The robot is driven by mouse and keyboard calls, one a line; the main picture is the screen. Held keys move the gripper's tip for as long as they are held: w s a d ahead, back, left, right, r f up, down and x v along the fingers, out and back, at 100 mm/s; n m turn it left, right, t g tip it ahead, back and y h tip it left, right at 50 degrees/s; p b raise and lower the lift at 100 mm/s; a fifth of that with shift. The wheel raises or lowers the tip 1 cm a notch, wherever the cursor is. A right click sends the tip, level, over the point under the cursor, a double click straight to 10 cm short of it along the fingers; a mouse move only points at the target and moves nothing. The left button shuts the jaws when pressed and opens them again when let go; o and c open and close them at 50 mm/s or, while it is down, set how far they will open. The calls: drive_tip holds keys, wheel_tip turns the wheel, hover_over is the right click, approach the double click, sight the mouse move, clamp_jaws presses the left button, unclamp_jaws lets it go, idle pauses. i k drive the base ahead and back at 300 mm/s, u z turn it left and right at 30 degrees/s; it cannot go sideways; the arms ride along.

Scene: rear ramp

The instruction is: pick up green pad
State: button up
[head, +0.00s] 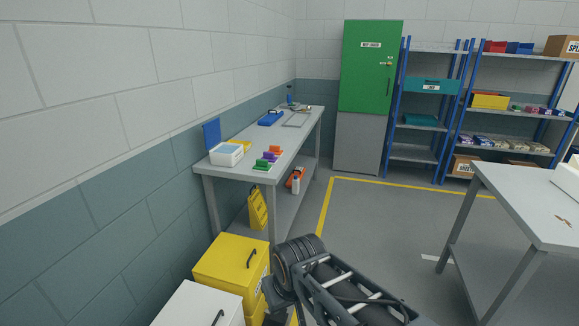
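A small green pad (262,164) lies near the front right edge of the grey workbench (206,171) on the left. It is the nearest in a short row of coloured pads, with a purple pad (269,156) and an orange pad (275,150) just behind it. My own arm shows folded at the bottom centre, well short of the bench. I cannot make out my gripper's fingers in the head view.
A yellow cabinet (230,262) and a white cabinet (197,308) stand before the bench. Another grey table (538,205) is at right. The floor (375,240) between is clear.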

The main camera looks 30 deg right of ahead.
sight(262, 165)
drive_tip(key=z, duration=1.2)
drive_tip(key=i, duration=3.7)
drive_tip(key=u, duration=3.8)
